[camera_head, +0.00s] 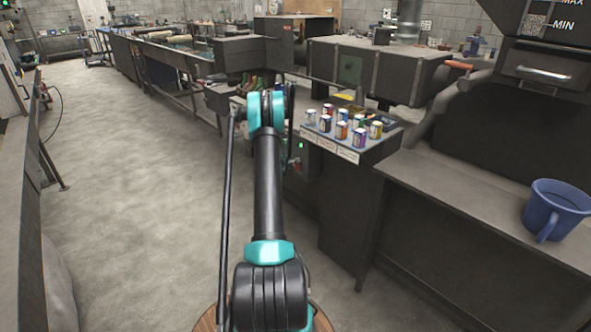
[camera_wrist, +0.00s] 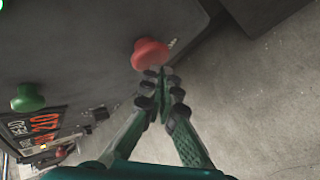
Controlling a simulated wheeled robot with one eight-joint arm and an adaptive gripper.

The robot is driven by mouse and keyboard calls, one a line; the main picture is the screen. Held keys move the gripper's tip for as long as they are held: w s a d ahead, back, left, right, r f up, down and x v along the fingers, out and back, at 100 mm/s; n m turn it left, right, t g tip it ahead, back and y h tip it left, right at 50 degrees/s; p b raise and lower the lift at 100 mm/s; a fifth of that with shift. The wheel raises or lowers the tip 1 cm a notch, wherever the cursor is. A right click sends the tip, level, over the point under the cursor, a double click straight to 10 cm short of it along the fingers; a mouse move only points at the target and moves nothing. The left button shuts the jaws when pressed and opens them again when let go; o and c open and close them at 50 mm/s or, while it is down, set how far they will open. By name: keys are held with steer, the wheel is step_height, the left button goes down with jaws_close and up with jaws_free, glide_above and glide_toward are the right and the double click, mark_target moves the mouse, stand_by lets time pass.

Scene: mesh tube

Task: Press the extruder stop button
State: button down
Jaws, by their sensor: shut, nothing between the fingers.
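A red mushroom-shaped button (camera_wrist: 150,54) sticks out of a dark grey panel (camera_wrist: 90,45) in the wrist view, near the panel's edge. My gripper (camera_wrist: 160,76) is shut and empty, with its fingertips just below the red button in the picture. Whether they touch it I cannot tell. A green button (camera_wrist: 27,97) is on the same panel at the left. In the head view the cabinet front with a small green light (camera_head: 301,146) stands just right of my arm; the red button cannot be made out clearly there.
A display with orange digits (camera_wrist: 45,121) is below the green button. Several cans (camera_head: 341,130) stand on a shelf beside my arm. A blue mug (camera_head: 556,208) is on the bench at the right. The floor (camera_head: 130,200) at the left is clear.

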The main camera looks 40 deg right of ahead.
steer(key=shift+d, duration=0.8)
stand_by(0.7)
steer(key=shift+a, duration=0.1)
stand_by(0.3)
steer(key=shift+a, duration=1.1)
steer(key=shift+a, duration=0.15)
steer(key=shift+s+a, duration=0.15)
steer(key=shift+a, duration=1.05)
steer(key=shift+s+a, duration=0.1)
steer(key=shift+a, duration=1.1)
